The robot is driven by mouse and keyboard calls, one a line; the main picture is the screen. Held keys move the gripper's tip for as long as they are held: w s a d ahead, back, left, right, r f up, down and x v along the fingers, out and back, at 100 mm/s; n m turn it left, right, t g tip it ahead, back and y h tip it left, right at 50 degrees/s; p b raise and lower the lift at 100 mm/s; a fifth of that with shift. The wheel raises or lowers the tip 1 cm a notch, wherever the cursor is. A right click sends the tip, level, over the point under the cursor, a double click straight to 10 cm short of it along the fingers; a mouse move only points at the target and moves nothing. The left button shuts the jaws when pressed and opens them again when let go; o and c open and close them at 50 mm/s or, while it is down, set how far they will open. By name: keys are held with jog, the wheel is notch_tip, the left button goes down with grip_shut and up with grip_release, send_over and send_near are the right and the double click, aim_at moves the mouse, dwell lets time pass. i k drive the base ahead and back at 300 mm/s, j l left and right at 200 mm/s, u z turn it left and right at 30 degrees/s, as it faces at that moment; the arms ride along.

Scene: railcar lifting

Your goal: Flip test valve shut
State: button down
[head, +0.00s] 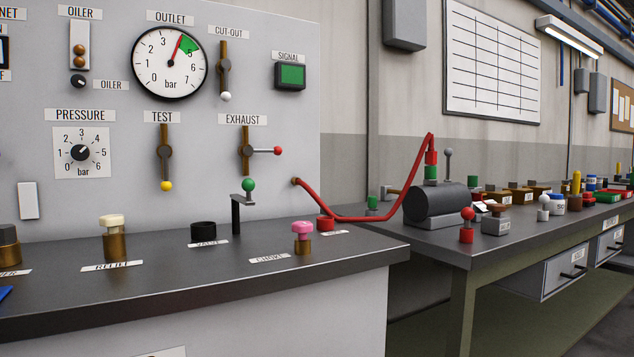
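The test valve (165,152) is on the grey upright panel, under the TEST label (162,117). Its brass body is vertical, and its lever hangs straight down in line with the body, ending in a yellow knob (166,186). The cut-out valve (225,70) above it also has its lever down, with a white knob. The exhaust valve (246,151) to the right has its lever pointing right, across its body, with a red knob. The outlet gauge (169,62) has its needle at the left edge of the green sector. My gripper is not in view.
A red hose (365,218) runs from the panel to a dark cylinder (435,202) on the right bench.

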aim_at(165, 152)
jog(key=j+u, duration=0.15)
jog(key=u, duration=0.2)
jog(key=j+u, duration=0.15)
jog(key=u, duration=0.2)
jog(key=k+j+u, duration=0.1)
jog(key=u, duration=0.25)
